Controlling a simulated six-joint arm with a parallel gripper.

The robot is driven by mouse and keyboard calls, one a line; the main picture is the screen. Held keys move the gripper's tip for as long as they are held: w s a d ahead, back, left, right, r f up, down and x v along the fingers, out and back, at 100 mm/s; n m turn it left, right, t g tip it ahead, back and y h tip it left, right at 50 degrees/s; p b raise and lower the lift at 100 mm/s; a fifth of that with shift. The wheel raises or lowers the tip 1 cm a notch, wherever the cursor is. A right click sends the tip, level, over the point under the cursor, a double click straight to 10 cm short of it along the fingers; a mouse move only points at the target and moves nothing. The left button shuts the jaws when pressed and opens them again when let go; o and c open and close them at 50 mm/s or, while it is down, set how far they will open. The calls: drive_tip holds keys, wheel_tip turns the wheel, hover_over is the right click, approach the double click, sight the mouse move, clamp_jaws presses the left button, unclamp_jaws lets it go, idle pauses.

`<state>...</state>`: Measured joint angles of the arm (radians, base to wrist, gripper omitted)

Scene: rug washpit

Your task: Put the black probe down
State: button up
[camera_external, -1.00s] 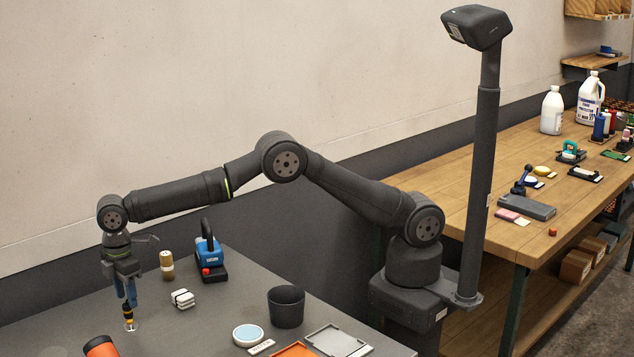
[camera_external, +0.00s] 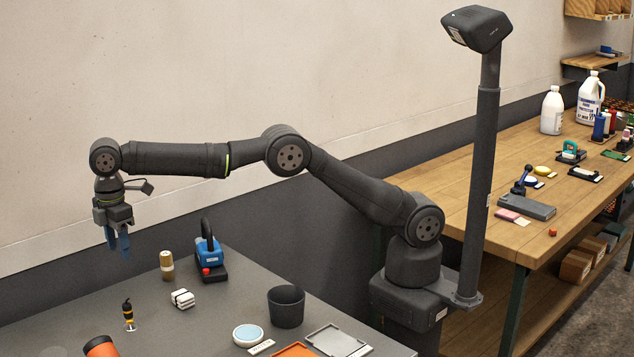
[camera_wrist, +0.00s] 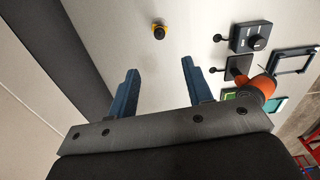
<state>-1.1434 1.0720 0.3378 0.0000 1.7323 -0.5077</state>
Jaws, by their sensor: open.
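The black probe (camera_external: 127,313), with a yellow band, stands upright on the grey table (camera_external: 228,301) at its left part, on a small pale foot. In the wrist view the probe (camera_wrist: 159,30) shows from above as a small dark and yellow round shape, beyond the fingertips. My gripper (camera_external: 118,245) is open and empty, raised clear above the probe and slightly left of it. In the wrist view its two blue fingers (camera_wrist: 159,66) are spread apart with nothing between them.
Near the probe are an orange cylinder (camera_external: 101,347), a white block stack (camera_external: 182,298) and a tan-capped bottle (camera_external: 167,266). A blue tool (camera_external: 208,254), a dark cup (camera_external: 286,307), a round dish (camera_external: 248,335) and trays (camera_external: 337,341) stand farther right. A wooden bench (camera_external: 470,190) is at right.

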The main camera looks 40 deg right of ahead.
drive_tip(key=m+y, duration=0.1)
drive_tip(key=y, duration=0.3)
hover_over(128, 317)
drive_tip(key=s+a, duration=0.2)
wheel_tip(128, 317, down, 7)
wheel_tip(128, 317, down, 4)
drive_tip(key=s+d+m+t+y, duration=0.1)
drive_tip(key=s+m+t+y, duration=0.1)
drive_tip(key=y, duration=0.1)
drive_tip(key=s+d+m+t+y, duration=0.3)
drive_tip(key=d+m+t+y, duration=0.15)
drive_tip(key=d, duration=1.05)
drive_tip(key=shift+t, duration=0.25)
drive_tip(key=x, duration=1.2)
drive_tip(key=shift+d+f, duration=0.1)
drive_tip(key=shift+d, duration=0.1)
drive_tip(key=shift+x, duration=2.7)
drive_tip(key=shift+s+a, duration=0.1)
drive_tip(key=shift+s, duration=0.05)
clamp_jaws()
